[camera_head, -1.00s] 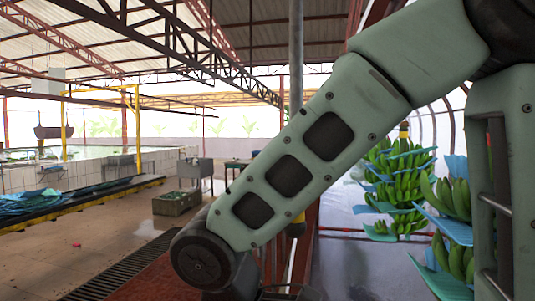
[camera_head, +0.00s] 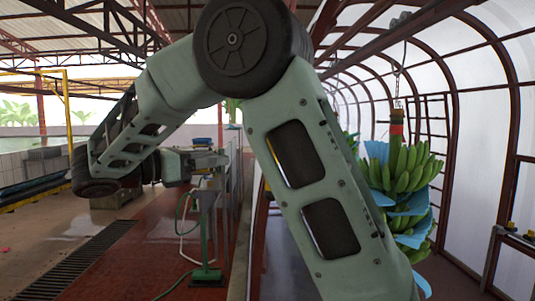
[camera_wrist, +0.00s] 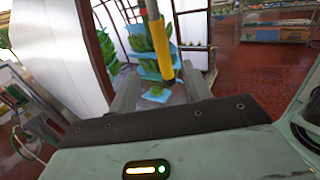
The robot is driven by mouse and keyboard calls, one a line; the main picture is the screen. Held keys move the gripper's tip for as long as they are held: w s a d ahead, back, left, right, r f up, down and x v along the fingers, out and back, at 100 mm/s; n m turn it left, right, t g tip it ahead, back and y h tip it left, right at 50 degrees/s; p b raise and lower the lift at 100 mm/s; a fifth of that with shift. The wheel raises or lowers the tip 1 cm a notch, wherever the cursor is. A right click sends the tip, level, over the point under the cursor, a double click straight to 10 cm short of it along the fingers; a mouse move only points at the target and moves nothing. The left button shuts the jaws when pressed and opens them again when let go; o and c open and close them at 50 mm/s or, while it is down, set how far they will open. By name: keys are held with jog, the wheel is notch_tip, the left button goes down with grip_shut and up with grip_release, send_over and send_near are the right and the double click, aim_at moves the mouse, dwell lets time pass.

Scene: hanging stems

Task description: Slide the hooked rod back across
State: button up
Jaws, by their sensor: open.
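In the wrist view a rod with a yellow sleeve (camera_wrist: 160,48) comes down from the top edge into the space between my fingers. Its upper end and any hook are out of that picture. My gripper (camera_wrist: 159,72) is open, with one finger on each side of the rod's line of sight. I cannot tell whether the rod lies between the fingers or beyond them. In the head view my arm covers the middle, and I cannot make out the rod clearly there.
A stem of green bananas (camera_head: 404,170) with blue sheets hangs from a chain at right. It also shows behind the rod in the wrist view. A green metal stand (camera_head: 207,235) with a hose stands on the red floor. Shelves (camera_wrist: 275,22) stand far back.

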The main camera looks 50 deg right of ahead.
jog(key=p+x, duration=0.3)
jog(key=x, duration=1.3)
jog(key=shift+p, duration=0.3)
jog(key=shift+d, duration=0.1)
jog(key=shift+c, duration=0.3)
